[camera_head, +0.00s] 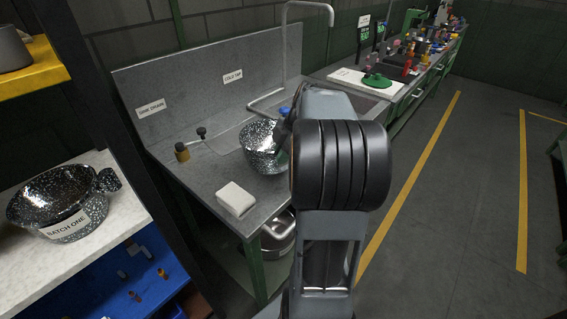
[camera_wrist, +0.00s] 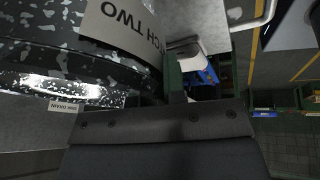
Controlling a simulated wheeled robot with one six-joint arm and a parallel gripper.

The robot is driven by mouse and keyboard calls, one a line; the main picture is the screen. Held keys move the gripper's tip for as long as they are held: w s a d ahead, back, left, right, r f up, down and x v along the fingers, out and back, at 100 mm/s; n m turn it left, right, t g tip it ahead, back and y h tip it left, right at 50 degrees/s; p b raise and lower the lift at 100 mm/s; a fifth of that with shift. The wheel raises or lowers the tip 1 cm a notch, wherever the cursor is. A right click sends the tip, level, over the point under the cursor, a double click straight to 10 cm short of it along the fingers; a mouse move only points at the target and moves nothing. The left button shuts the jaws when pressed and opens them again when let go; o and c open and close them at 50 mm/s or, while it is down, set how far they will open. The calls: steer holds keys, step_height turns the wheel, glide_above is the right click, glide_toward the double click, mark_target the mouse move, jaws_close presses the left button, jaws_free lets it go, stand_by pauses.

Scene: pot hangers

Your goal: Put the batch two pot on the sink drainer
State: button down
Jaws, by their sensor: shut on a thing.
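The batch two pot (camera_head: 261,146), black with white speckles, is at the sink unit in the head view, partly hidden behind my arm. In the wrist view the speckled pot (camera_wrist: 70,75) fills the upper left, and its label reads "TCH TWO". My gripper (camera_wrist: 170,95) is shut on the pot at its label side; the fingertips are mostly hidden. The sink drainer (camera_head: 205,170) is the grey metal surface with a "SINK DRAIN" label on the splashback behind it. The pot appears over or on this surface; I cannot tell whether it touches.
A white block (camera_head: 235,199) lies at the drainer's front edge. A bent tap pipe (camera_head: 285,60) rises behind the pot. The batch one pot (camera_head: 62,205) sits on the left shelf. Floor at right is clear.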

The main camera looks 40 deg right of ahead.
mark_target(279, 171)
steer(key=shift+w+d+f, duration=0.1)
steer(key=shift+d+f, duration=0.1)
steer(key=shift+w+d+f, duration=0.1)
steer(key=shift+d+f, duration=0.1)
steer(key=shift+f, duration=1.55)
steer(key=shift+f, duration=0.1)
steer(key=c, duration=1.2)
jaws_free()
